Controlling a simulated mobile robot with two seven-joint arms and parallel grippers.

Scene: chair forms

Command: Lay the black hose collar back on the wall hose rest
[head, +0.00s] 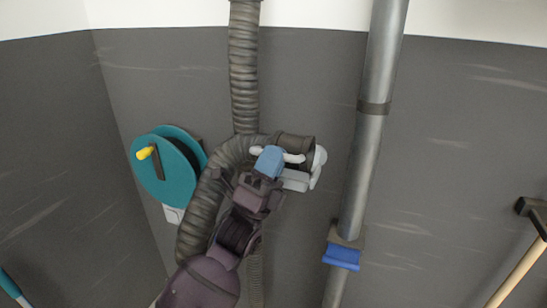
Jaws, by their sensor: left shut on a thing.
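The black hose collar (294,141) is the short dark cylinder at the end of the ribbed grey hose (205,200), in the middle of the head view. The light grey wall hose rest (296,181) is right beside and below it, with a rounded end (319,157) at the right. My left gripper (269,161), with blue fingertips, is shut at the collar, in front of the rest. The gripper hides part of both, so I cannot tell whether the collar bears on the rest. My right gripper is not in view.
A vertical metal pipe (373,75) with a blue slide (342,257) stands to the right. A teal reel (165,175) with a yellow knob (146,153) is on the wall at left. A wooden-handled tool (520,270) is at far right. Another ribbed hose (243,65) hangs above.

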